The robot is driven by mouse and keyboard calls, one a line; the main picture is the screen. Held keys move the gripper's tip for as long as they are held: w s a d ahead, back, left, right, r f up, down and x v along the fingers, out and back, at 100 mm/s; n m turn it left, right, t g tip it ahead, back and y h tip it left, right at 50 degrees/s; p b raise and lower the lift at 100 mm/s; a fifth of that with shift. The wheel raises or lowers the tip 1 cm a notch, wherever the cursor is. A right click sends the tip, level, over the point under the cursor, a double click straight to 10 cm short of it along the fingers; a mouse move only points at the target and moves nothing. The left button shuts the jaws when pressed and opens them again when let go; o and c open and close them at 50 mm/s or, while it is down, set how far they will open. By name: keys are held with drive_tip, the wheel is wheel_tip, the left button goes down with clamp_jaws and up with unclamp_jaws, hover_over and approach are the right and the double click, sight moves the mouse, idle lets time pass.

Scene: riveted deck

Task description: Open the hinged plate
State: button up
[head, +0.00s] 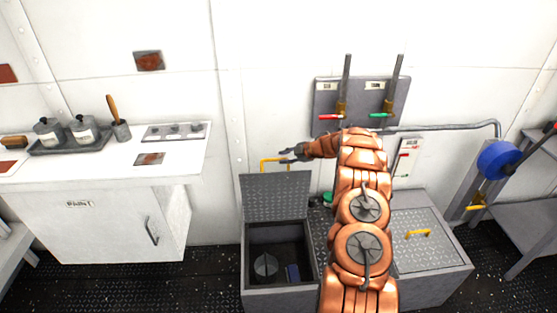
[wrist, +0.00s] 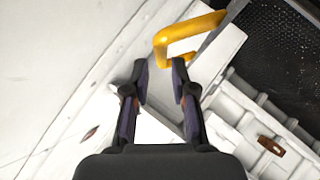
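The hinged plate (head: 275,196) is a grey treaded lid on the left floor box. It stands raised, tilted up at the back of the open box (head: 262,299). Its yellow handle (head: 275,161) is at the top edge, and it also shows in the wrist view (wrist: 187,38). My gripper (head: 284,156) is beside the handle in the head view. In the wrist view my gripper (wrist: 159,67) has its two dark fingers apart with nothing held between them. The handle lies just past the fingertips, towards the right finger; I cannot tell whether they touch.
A second lid (head: 425,246) with a yellow handle is shut at right. A white counter (head: 100,166) stands left. A valve panel (head: 358,98) is on the wall.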

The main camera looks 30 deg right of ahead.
drive_tip(key=v, duration=0.6)
drive_tip(key=shift+s+r, duration=0.2)
drive_tip(key=shift+s, duration=0.1)
drive_tip(key=shift+d, duration=0.15)
